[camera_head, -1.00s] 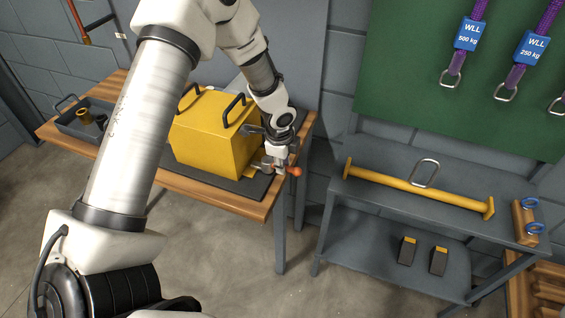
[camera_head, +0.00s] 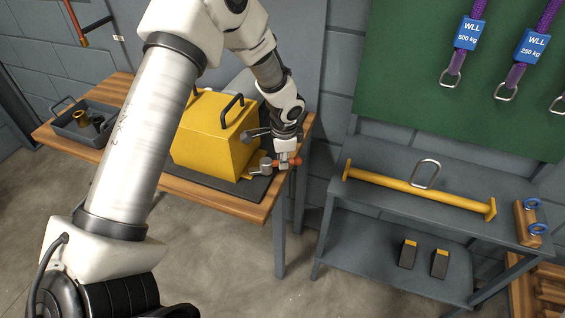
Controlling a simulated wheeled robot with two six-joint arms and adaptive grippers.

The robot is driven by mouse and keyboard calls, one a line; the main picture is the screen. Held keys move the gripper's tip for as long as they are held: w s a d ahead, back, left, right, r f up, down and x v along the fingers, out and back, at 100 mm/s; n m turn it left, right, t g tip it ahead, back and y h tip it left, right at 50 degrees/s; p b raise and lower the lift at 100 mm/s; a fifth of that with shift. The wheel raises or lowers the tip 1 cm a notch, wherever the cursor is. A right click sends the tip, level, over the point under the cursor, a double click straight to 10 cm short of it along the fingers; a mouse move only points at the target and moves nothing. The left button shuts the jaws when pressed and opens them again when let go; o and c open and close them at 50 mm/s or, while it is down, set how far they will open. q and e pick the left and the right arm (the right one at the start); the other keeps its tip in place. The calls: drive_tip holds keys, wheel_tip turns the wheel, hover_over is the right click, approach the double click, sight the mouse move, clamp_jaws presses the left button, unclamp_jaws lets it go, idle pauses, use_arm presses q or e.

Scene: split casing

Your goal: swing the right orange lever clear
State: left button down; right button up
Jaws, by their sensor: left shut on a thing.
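The yellow split casing (camera_head: 213,138) sits on a dark mat on the wooden bench, with black handles on top. The right orange lever (camera_head: 296,161) shows at the casing's lower right corner, by a grey clamp part (camera_head: 266,164). My left gripper (camera_head: 284,164) is shut on this lever, near the bench's right edge. Its fingers hide part of the lever. My left arm hides the casing's left part. My right gripper is not in view.
A grey tray (camera_head: 64,130) with dark and brass parts stands at the bench's left end. A grey cart (camera_head: 370,222) with a yellow lifting beam (camera_head: 420,190) stands to the right. Bare floor lies between bench and cart.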

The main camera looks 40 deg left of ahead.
use_arm(q)
drive_tip(key=n, duration=0.1)
drive_tip(key=a+n, duration=0.1)
drive_tip(key=shift+w+n, duration=0.4)
drive_tip(key=n, duration=0.1)
drive_tip(key=a+n+g, duration=0.1)
drive_tip(key=n, duration=0.1)
drive_tip(key=shift+w+a+n+y, duration=0.1)
drive_tip(key=shift+w+n+y, duration=0.2)
drive_tip(key=shift+w, duration=0.05)
drive_tip(key=n, duration=0.1)
drive_tip(key=a+n, duration=0.1)
drive_tip(key=shift+w+n, duration=0.1)
drive_tip(key=shift+n, duration=0.2)
drive_tip(key=shift+a+n+g+p, duration=0.2)
drive_tip(key=shift+a+n, duration=0.15)
drive_tip(key=shift+n, duration=0.45)
drive_tip(key=shift+a+n+g+p, duration=0.2)
drive_tip(key=shift+a+n, duration=0.1)
drive_tip(key=shift+n, duration=0.5)
drive_tip(key=c, duration=1.1)
unclamp_jaws()
drive_tip(key=shift+o, duration=0.2)
drive_tip(key=shift+r, duration=0.1)
